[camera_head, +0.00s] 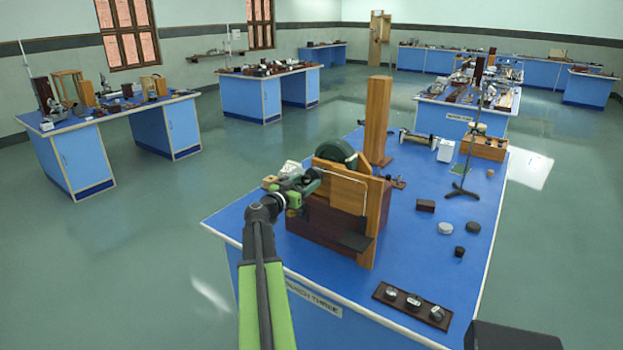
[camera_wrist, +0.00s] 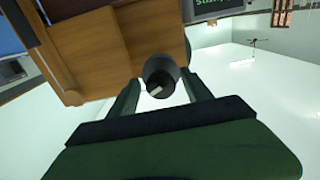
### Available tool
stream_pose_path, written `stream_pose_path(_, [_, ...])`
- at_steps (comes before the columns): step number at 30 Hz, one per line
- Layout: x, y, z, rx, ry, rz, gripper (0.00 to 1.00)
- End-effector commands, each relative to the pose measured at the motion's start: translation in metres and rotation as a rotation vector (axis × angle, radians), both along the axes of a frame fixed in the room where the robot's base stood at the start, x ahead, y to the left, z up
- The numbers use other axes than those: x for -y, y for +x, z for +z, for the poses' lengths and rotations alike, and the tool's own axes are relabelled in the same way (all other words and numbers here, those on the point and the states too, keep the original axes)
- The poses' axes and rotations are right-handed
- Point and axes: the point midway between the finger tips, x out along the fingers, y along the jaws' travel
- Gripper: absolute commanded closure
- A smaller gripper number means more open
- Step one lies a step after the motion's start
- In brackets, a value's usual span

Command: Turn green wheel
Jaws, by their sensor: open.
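The dark green wheel (camera_head: 335,153) stands upright at the top of a wooden apparatus (camera_head: 343,190) on the nearest blue bench. Its lower part is hidden by the wooden panel. My gripper (camera_head: 313,180) is at the left side of the apparatus, just below and left of the wheel. In the wrist view my gripper (camera_wrist: 160,90) is open, with one green finger on each side of a dark round knob (camera_wrist: 160,72). The knob stands out near the wooden panel (camera_wrist: 90,50). I cannot tell whether the fingers touch it.
A tall wooden post (camera_head: 377,120) stands behind the apparatus on the blue bench (camera_head: 420,265). A dark tray with round pieces (camera_head: 412,305) lies at the front right. A thin stand (camera_head: 466,165) and small blocks are further right. Open floor lies left.

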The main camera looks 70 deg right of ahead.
Motion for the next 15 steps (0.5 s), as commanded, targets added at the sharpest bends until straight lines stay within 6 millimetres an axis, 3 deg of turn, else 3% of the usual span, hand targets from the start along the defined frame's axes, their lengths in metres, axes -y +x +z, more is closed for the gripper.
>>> stream_pose_path(1, [0.012, -0.003, 0.000, 0.000, 0.000, -0.003, 0.42])
stream_pose_path(6, [0.032, -0.008, 0.000, 0.000, 0.000, -0.001, 0.42])
stream_pose_path(15, [0.036, -0.010, 0.000, 0.000, 0.000, 0.000, 0.42])
